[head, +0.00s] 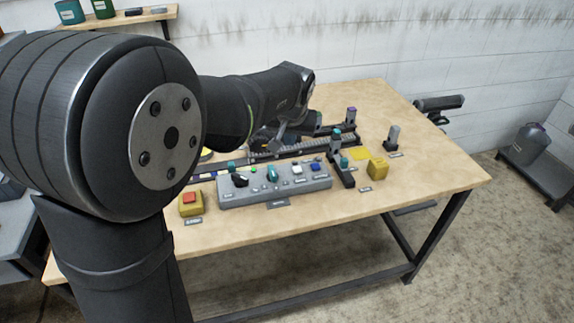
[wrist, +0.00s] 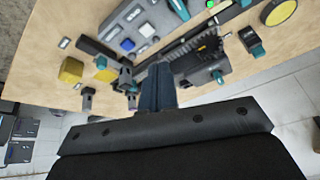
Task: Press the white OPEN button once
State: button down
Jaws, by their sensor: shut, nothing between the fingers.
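The grey control panel (head: 255,195) sits on the table near its front edge. Its white button (head: 297,168) is right of a teal knob and left of a blue button (head: 316,166). In the wrist view the white button (wrist: 127,44) shows at upper left, beside the blue button (wrist: 147,30). The labels are too small to read. My gripper (wrist: 160,68) is shut and empty, with its fingers together. It is over the table behind the panel, apart from the white button. In the head view its fingertips are hard to make out.
A black track (head: 290,147) runs behind the panel. A red button on a yellow box (head: 190,203) stands left of the panel. Teal-topped posts (head: 337,140) and a yellow block (head: 377,168) stand to the right. The table's right end is mostly clear.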

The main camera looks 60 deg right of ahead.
notch_tip(320, 180, down, 2)
jog(key=d+m+t, duration=0.2)
jog(key=m, duration=0.6)
jog(key=m+t, duration=0.3)
jog(key=m, duration=0.9)
send_over(300, 171)
jog(key=shift+f+h, duration=0.4)
jog(key=shift+f, duration=0.55)
jog(key=shift+f, duration=4.4)
jog(key=shift+f, duration=0.15)
jog(key=shift+f, duration=0.25)
